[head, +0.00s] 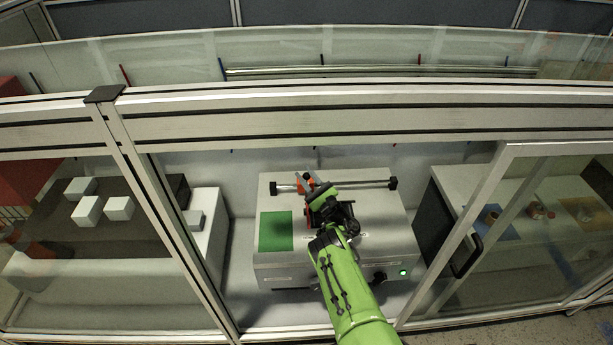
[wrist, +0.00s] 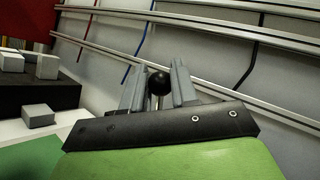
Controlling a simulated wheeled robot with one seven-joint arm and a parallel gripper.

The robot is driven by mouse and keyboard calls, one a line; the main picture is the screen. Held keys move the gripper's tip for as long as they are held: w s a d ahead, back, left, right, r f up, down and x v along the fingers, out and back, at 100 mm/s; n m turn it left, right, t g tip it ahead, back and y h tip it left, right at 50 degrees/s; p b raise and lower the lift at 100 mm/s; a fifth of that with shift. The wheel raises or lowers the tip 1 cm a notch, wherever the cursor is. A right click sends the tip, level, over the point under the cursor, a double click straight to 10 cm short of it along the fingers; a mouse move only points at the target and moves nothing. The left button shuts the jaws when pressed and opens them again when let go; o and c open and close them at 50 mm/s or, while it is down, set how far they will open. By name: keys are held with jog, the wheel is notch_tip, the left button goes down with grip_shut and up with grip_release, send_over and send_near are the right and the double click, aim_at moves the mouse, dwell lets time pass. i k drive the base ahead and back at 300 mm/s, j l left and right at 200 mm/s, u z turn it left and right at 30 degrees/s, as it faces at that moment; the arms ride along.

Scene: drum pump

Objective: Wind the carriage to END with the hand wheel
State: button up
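The orange carriage (head: 305,184) sits on a silver rail (head: 355,184) toward its left end, on top of a light grey machine box. My gripper (head: 322,195) is over the middle of the box, just in front of the rail. A red round part (head: 315,221), perhaps the hand wheel, shows partly beneath it; the rest is hidden by my gripper. In the wrist view, a black ball knob (wrist: 159,83) stands between my two grey fingers (wrist: 158,90) and fills the gap, so they look shut on it. The END mark cannot be made out.
A green pad (head: 275,231) lies on the box's left. A lit green button (head: 403,272) is on its front right. An aluminium frame beam (head: 300,120) crosses above, and a sliding door (head: 500,240) with a black handle stands right. White blocks (head: 119,208) sit on a dark surface left.

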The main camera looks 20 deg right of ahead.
aim_at(314, 282)
jog(key=k+l, duration=0.3)
jog(key=k+j, duration=0.8)
jog(key=k, duration=0.15)
